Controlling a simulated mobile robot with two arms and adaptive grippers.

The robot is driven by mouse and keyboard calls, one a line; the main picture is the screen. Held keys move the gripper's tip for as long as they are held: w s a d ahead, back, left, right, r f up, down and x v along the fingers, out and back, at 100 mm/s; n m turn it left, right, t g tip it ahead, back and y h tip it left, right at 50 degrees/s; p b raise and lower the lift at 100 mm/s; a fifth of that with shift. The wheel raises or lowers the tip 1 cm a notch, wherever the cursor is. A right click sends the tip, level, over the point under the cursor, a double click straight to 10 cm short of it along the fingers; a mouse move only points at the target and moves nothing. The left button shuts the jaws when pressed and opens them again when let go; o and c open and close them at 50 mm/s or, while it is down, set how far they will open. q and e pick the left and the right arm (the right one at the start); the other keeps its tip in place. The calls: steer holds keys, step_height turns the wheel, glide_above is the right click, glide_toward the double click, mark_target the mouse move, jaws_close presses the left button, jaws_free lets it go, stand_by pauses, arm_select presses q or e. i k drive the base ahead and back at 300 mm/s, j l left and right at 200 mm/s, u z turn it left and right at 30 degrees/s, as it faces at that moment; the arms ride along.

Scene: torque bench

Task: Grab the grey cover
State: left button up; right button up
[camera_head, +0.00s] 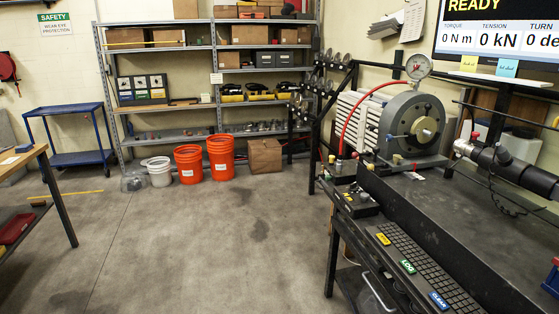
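A grey, rounded housing (401,112) stands upright on the black bench at the right. It has a round face with a brass-coloured centre and a dial gauge (418,66) above it. I cannot tell whether this housing is the grey cover or whether the cover is a separate part. A red hose (352,110) curves up beside it on the left. Neither of my grippers shows in this view.
The black bench (455,215) fills the right, with a keyboard (425,262) on a lower front ledge. A black cylindrical tool (505,163) lies right of the housing. Shelves (215,90) and orange buckets (220,158) stand behind. The middle floor is clear.

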mark_target(371, 96)
steer(key=i+u, duration=0.2)
steer(key=i, duration=1.65)
steer(key=i+j+z, duration=0.15)
steer(key=i+z, duration=0.3)
steer(key=i, duration=0.2)
steer(key=i+j+z, duration=0.95)
steer(key=i, duration=0.2)
steer(key=i+j+z, duration=0.45)
steer(key=j, duration=0.4)
steer(key=i+j+z, duration=0.2)
steer(key=z, duration=0.3)
steer(key=i+j+z, duration=0.2)
steer(key=z, duration=0.25)
steer(key=k+j, duration=0.05)
steer(key=j, duration=0.05)
